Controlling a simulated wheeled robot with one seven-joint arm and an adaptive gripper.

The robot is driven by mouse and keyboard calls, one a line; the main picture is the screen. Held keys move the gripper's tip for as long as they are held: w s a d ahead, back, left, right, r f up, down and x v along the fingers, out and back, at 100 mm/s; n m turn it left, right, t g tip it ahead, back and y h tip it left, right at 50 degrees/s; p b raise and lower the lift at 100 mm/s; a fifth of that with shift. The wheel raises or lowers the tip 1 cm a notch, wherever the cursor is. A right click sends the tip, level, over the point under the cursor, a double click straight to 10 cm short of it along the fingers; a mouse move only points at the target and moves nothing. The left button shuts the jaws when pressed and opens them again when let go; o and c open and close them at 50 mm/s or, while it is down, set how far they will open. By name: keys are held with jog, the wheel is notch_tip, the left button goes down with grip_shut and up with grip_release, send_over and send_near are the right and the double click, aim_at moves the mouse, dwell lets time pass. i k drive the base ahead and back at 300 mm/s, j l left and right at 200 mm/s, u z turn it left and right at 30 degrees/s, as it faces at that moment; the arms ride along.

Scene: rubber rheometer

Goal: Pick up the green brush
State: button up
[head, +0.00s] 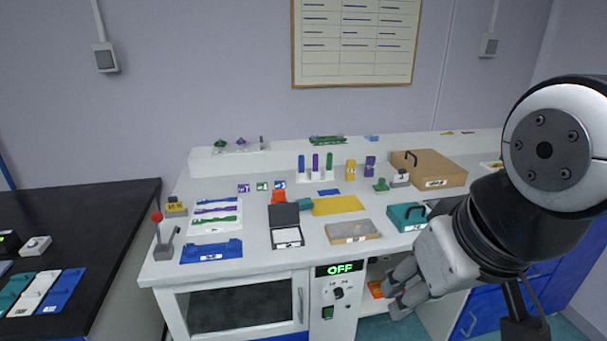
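Several green things are in the head view, and they are too small for me to tell for certain which is the brush. A squat green piece with a knob-like top (381,185) stands on the white bench right of the yellow mat. An upright green handle (329,162) stands in a white holder beside a purple and a blue one. A long green item (327,140) lies on the back ledge. My gripper (392,291) is at the lower right, in front of the bench's front edge and below its top. Its fingers are apart, with nothing visible between them.
The white bench (170,262) carries a yellow mat (338,205), a grey block (352,232), a teal case (407,216), a black-lidded box (286,219), a blue tray (212,252) and a red-knobbed lever (157,217). A cardboard-brown box (434,168) stands at the back right.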

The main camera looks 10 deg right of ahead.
aim_at(381, 188)
jog(key=i+l, duration=0.2)
jog(key=l, duration=0.15)
jog(key=i+l+u, duration=0.1)
jog(key=l, duration=0.25)
jog(key=i+l, duration=0.3)
jog(key=i+l+u, duration=0.1)
jog(key=l, duration=0.35)
jog(key=i+l, duration=0.3)
jog(key=i+l+u, duration=0.1)
jog(key=l, duration=0.35)
jog(key=i+l+u, duration=0.1)
jog(key=i+l, duration=0.15)
jog(key=l, duration=0.15)
